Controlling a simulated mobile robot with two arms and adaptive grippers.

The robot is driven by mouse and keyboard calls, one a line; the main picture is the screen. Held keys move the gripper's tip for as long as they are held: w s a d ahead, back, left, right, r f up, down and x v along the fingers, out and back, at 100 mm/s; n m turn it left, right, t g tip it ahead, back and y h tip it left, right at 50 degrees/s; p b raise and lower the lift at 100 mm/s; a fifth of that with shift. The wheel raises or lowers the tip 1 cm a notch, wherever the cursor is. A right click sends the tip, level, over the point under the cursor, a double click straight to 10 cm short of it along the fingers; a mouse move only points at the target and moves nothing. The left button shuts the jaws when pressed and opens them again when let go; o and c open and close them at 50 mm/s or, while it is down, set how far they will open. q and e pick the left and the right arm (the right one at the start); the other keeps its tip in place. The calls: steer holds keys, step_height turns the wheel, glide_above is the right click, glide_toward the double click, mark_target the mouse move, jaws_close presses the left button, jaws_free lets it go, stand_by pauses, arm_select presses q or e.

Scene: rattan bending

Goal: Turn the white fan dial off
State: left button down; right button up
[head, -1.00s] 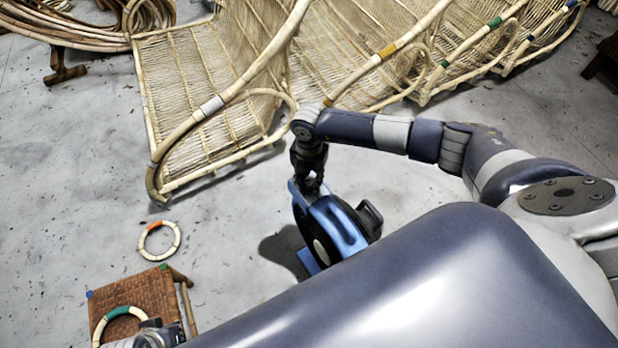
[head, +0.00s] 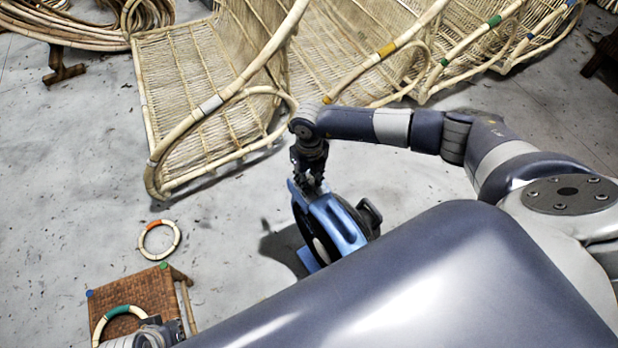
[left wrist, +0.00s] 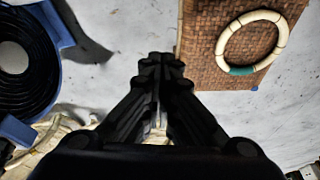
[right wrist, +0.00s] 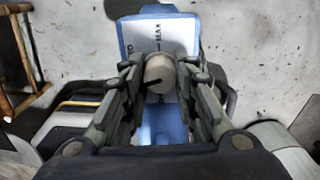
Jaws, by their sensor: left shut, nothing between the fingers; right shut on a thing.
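The blue fan (head: 345,228) with a black round grille stands on the floor, partly hidden by my body. In the right wrist view, its white round dial (right wrist: 160,70) has a dark pointer mark and sits in front of a white label panel with "MAX" printed on it. My right gripper (right wrist: 160,78) is shut on the dial, a finger on each side; in the head view this gripper (head: 311,184) is at the fan's top. My left gripper (left wrist: 160,65) is shut and empty, apart from the fan (left wrist: 66,22) and near a woven stool.
The woven stool (head: 150,292) bears a pale ring with a green band (head: 107,322). Rattan seats (head: 200,85) stand behind the fan. Grey floor (head: 80,185) is clear at left.

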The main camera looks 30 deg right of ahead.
steer(key=shift+n, duration=1.9)
steer(key=shift+n+b, duration=0.45)
steer(key=shift+n, duration=0.45)
steer(key=n, duration=0.3)
steer(key=shift+d+n+b, duration=0.1)
steer(key=shift+n+b, duration=0.2)
steer(key=shift+b, duration=0.1)
arm_select(q)
steer(key=v, duration=0.2)
steer(key=b+v, duration=0.1)
steer(key=v, duration=0.2)
steer(key=shift+s+a, duration=0.15)
steer(key=shift+a, duration=0.05)
arm_select(e)
steer(key=n, duration=0.5)
steer(key=shift+n, duration=0.4)
steer(key=o, duration=1)
steer(key=shift+o, duration=0.2)
